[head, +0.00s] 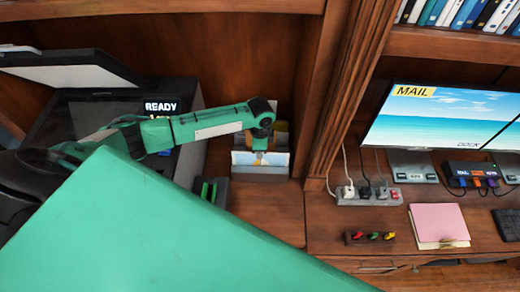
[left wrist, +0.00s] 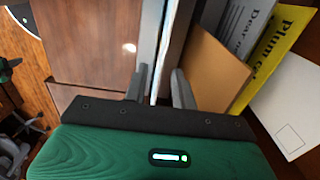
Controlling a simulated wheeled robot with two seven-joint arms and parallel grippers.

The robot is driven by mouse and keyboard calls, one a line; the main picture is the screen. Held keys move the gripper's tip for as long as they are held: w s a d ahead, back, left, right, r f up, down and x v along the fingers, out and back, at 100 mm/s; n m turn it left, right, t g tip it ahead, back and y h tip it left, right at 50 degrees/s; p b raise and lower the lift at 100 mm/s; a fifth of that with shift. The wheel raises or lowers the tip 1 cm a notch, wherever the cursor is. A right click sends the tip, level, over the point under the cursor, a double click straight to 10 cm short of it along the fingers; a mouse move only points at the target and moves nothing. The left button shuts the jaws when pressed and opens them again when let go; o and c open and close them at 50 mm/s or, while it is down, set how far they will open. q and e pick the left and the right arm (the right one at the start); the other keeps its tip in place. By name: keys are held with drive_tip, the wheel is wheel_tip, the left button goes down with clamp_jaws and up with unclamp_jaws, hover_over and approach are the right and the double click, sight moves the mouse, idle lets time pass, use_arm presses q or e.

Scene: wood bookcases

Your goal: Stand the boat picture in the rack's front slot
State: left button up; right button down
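The boat picture, a thin card with a pale blue-grey face (head: 247,158), stands upright at the rack (head: 258,174) in the head view. The card's lower edge is hidden. My right gripper is not in view.
Behind the picture are a brown envelope (left wrist: 215,68), a yellow sheet (left wrist: 275,50) and a white envelope (left wrist: 292,105). A dark green-and-black holder (head: 210,192) stands left of the rack. A wooden upright (head: 335,90) rises at its right. Bare shelf lies in front.

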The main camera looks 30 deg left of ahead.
use_arm(q)
wheel_tip(320, 180, up, 13)
drive_tip(key=b, duration=0.3)
drive_tip(key=shift+r+b, duration=0.15)
drive_tip(key=shift+b, duration=0.25)
